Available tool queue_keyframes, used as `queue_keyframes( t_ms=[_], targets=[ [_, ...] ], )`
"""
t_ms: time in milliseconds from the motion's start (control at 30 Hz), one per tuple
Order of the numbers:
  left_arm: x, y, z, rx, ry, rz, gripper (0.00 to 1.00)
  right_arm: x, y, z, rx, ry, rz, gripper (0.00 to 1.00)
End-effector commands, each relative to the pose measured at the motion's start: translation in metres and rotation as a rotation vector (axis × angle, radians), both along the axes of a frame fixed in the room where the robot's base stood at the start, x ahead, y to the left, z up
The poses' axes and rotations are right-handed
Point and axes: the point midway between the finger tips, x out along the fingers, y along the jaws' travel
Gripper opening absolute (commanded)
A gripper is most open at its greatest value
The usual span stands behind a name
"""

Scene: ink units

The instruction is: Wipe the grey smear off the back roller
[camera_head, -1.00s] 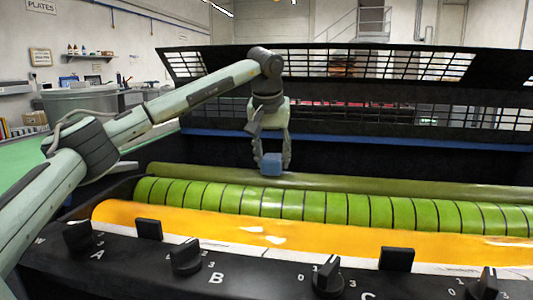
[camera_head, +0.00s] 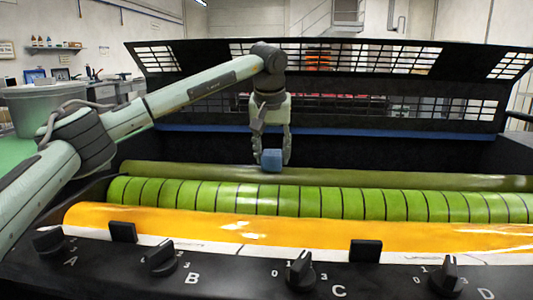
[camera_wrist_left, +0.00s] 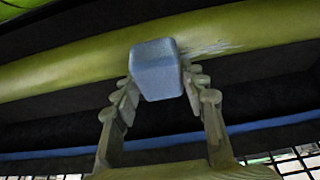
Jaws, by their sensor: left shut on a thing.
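My left gripper (camera_head: 272,158) is shut on a blue block-shaped pad (camera_head: 271,161), which also shows in the left wrist view (camera_wrist_left: 157,70). The back roller (camera_head: 400,180) is a plain olive-green cylinder behind the striped green one; it crosses the left wrist view too (camera_wrist_left: 80,67). The pad overlaps the back roller in both views; I cannot tell whether it touches. A pale grey streaky smear (camera_wrist_left: 208,47) shows on the roller just right of the pad in the left wrist view. The pad hides part of the roller. My right gripper is not in view.
In front lie the striped green roller (camera_head: 300,202) and a yellow roller (camera_head: 330,234). A black panel with knobs (camera_head: 302,270) runs along the front edge. A raised black grille guard (camera_head: 400,62) and a blue bar (camera_head: 200,128) stand behind.

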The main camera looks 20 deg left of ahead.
Motion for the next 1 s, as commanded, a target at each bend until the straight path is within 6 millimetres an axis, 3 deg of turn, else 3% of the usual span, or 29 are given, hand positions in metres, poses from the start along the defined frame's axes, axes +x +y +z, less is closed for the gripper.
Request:
queue_keyframes(
  t_ms=[1000],
  targets=[
    [-0.016,0.066,-0.004,0.001,-0.001,0.005,0.19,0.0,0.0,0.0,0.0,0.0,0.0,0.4]
  ],
)
